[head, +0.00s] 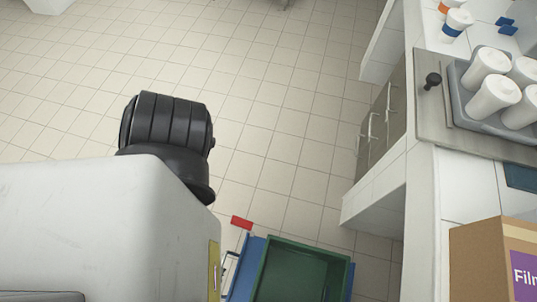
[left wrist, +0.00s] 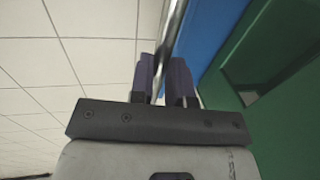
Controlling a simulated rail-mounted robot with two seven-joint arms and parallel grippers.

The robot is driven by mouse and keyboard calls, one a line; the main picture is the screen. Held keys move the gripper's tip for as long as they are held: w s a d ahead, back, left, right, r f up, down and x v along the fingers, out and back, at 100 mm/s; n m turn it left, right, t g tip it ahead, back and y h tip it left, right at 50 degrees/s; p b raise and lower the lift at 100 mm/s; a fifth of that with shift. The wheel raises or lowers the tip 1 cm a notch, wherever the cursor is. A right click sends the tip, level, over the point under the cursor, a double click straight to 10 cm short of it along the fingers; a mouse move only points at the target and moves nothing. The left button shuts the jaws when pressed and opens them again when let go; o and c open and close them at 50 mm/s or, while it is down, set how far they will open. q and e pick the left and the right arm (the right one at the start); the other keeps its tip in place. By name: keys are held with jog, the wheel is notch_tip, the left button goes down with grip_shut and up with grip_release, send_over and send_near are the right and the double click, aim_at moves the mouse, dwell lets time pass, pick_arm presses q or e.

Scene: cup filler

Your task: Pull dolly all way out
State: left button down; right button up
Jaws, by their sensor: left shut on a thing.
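The blue dolly (head: 241,268) shows at the bottom of the head view, with a green crate (head: 262,262) on it. In the left wrist view, my left gripper (left wrist: 163,78) is shut on a thin metal bar, the dolly's handle (left wrist: 174,28). The blue side of the dolly (left wrist: 208,30) and the green crate (left wrist: 250,50) are just to the right of the fingers. In the head view my left arm hides the gripper, and the lower part of the dolly and crate is cut off by the frame. My right gripper is not in view.
A white counter (head: 385,190) stands to the right of the dolly, bearing a tray of white cups (head: 465,82) and a cardboard box (head: 475,245). A small red piece (head: 241,222) is at the dolly's far corner. The tiled floor (head: 250,60) beyond is clear.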

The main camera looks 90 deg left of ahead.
pick_arm(q)
jog(key=shift+s+a+f, duration=0.1)
jog(key=shift+s+a, duration=0.15)
jog(key=shift+s, duration=0.05)
jog(key=c, duration=1.5)
grip_release()
jog(key=o, duration=0.4)
jog(key=shift+s, duration=0.15)
notch_tip(320, 180, up, 14)
jog(key=s+p, duration=0.2)
jog(key=p, duration=0.7)
jog(key=shift+s+a+f, duration=0.2)
jog(key=shift+a, duration=0.2)
